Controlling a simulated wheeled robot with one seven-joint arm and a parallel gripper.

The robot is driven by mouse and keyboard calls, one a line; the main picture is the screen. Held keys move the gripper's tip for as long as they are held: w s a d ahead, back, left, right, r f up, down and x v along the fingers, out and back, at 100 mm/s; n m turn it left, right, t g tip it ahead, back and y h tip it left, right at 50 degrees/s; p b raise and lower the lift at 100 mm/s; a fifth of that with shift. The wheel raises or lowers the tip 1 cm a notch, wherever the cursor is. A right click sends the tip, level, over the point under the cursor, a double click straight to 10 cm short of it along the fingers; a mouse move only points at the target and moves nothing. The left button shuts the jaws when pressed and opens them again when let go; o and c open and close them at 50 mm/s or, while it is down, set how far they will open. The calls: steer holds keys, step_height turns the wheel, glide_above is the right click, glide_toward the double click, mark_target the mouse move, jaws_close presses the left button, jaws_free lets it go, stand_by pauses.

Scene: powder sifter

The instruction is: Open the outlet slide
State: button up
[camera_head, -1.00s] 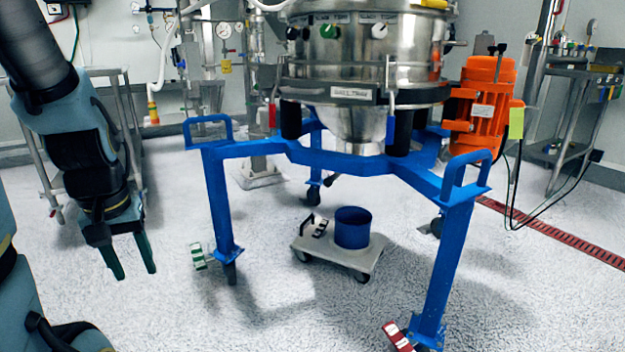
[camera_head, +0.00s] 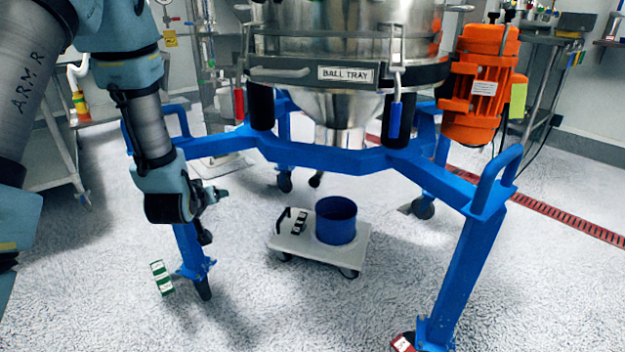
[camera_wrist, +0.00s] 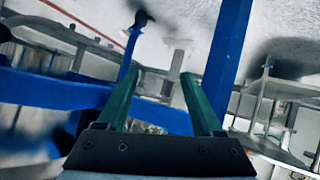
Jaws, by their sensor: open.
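The steel sifter (camera_head: 340,55) stands on a blue frame, with its cone outlet (camera_head: 338,138) pointing down through the frame's centre. A small black knob (camera_head: 316,180) shows low beneath the outlet in the head view; I cannot tell for sure whether it is the outlet slide's handle. The slide plate itself is hidden behind the front blue beam. My gripper (camera_head: 216,194) is left of the outlet, below beam height, near the left front leg, pointing right. In the wrist view its two green fingers (camera_wrist: 160,76) are apart with nothing between them.
The blue frame's front beam (camera_head: 325,157) and left front leg (camera_head: 190,250) are close to my arm. A blue bucket (camera_head: 336,222) stands on a wheeled dolly (camera_head: 290,245) beneath. An orange motor (camera_head: 480,85) is at right. Floor space between the legs is mostly free.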

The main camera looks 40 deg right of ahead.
steer(key=s+d+f+m+h, duration=0.15)
steer(key=s+d+h, duration=0.25)
steer(key=s+d, duration=0.45)
steer(key=m+h, duration=0.2)
steer(key=h, duration=0.3)
glide_toward(313, 182)
steer(key=x, duration=1)
steer(key=shift+w+d+f+b, duration=0.1)
steer(key=shift+d+b, duration=0.15)
steer(key=shift+b, duration=0.05)
jaws_close()
